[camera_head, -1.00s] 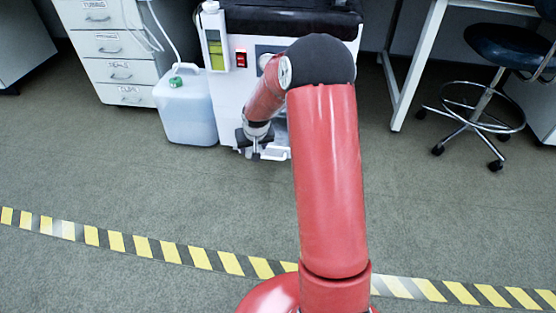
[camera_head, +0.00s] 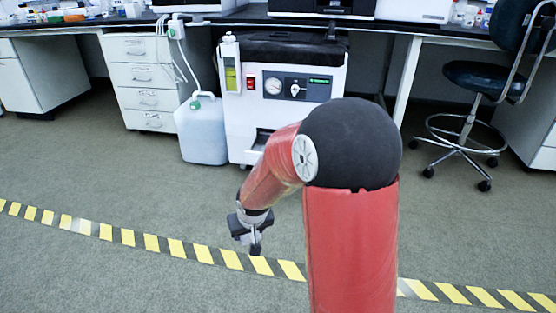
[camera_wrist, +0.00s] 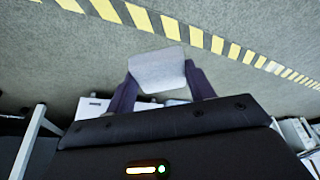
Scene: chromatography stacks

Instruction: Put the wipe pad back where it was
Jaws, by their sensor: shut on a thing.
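My gripper (camera_head: 252,240) hangs over the floor in front of the white machine in the head view, pointing down. In the wrist view its two dark fingers are shut on a pale grey-white pad (camera_wrist: 157,70), which looks like the wipe pad. The pad sits between the fingertips, clear of any surface. In the head view the pad is too small or hidden to make out.
The white machine (camera_head: 240,110) with a gauge and dark top stands under the bench (camera_head: 390,27). A jug (camera_head: 202,130) and a drawer unit (camera_head: 146,82) stand left of it. A stool (camera_head: 480,80) is at right. Striped tape (camera_head: 150,243) crosses open floor.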

